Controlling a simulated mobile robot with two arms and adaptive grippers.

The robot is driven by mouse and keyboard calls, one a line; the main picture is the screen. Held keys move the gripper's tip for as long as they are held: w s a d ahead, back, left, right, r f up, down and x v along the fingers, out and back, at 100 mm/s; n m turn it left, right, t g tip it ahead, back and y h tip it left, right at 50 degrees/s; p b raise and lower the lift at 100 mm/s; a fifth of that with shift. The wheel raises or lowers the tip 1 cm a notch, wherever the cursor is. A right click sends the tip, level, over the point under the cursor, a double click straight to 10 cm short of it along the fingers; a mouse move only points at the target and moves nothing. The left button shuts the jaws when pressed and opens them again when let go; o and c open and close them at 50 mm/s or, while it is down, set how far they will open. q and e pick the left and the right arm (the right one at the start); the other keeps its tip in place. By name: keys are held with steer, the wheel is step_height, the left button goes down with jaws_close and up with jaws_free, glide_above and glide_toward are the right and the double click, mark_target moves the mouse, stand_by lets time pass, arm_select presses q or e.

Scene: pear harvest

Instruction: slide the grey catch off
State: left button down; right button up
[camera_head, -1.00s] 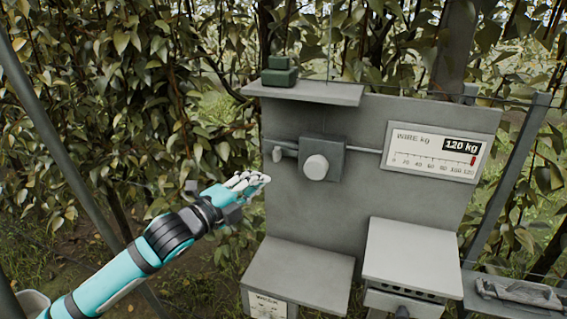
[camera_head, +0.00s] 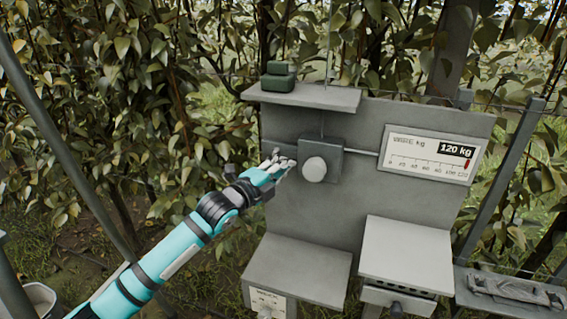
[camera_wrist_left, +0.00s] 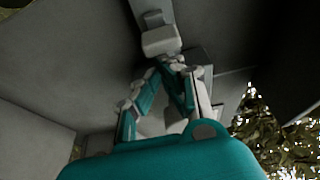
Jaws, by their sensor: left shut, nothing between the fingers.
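The dark grey box (camera_head: 331,147) with a pale round knob (camera_head: 314,169) is mounted on the grey upright panel. A grey bar (camera_head: 277,149) sticks out from its left side. The small catch handle at that bar is hidden behind my fingers in the head view. My left gripper (camera_head: 287,163) is at the bar, just left of the round knob, with its fingers closed and empty. In the left wrist view the closed fingertips (camera_wrist_left: 173,66) lie close to a pale grey block (camera_wrist_left: 161,40); I cannot tell whether they touch it. My right gripper is not in view.
A scale plate (camera_head: 428,156) reading 120 kg is right of the box. Two grey housings (camera_head: 297,266) (camera_head: 405,250) jut out below. A slanted post (camera_head: 60,150) stands at left; leaves are behind.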

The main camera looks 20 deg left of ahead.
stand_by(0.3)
arm_select(q)
steer(key=a, duration=0.3)
steer(key=shift+w+a+r, duration=0.1)
steer(key=shift+a, duration=0.25)
